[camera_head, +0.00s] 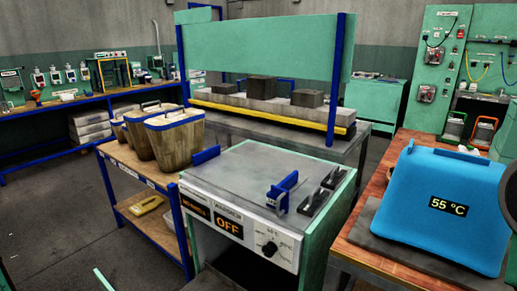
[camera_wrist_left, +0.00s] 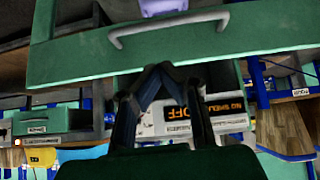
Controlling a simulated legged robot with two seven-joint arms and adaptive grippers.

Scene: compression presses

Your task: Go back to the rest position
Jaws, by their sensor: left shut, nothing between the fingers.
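My left gripper (camera_wrist_left: 162,70) shows in the left wrist view. Its two dark fingers come together at the tips, with nothing held between them. Behind the fingers, the white control panel (camera_wrist_left: 222,125) of the machine appears upside down with its OFF display. A green panel with a grey bar handle (camera_wrist_left: 168,27) spans the top of that view; I cannot tell how far it is from the fingertips. The head view shows the machine (camera_head: 262,173) with the OFF panel, but neither gripper can be made out there.
A blue box reading 55 °C (camera_head: 440,208) stands on a brown-topped table at the right. Several wooden buckets (camera_head: 173,138) with blue rims stand on a shelf unit at left. A long bench (camera_head: 60,104) runs along the left wall. Bare floor (camera_head: 60,215) shows at lower left.

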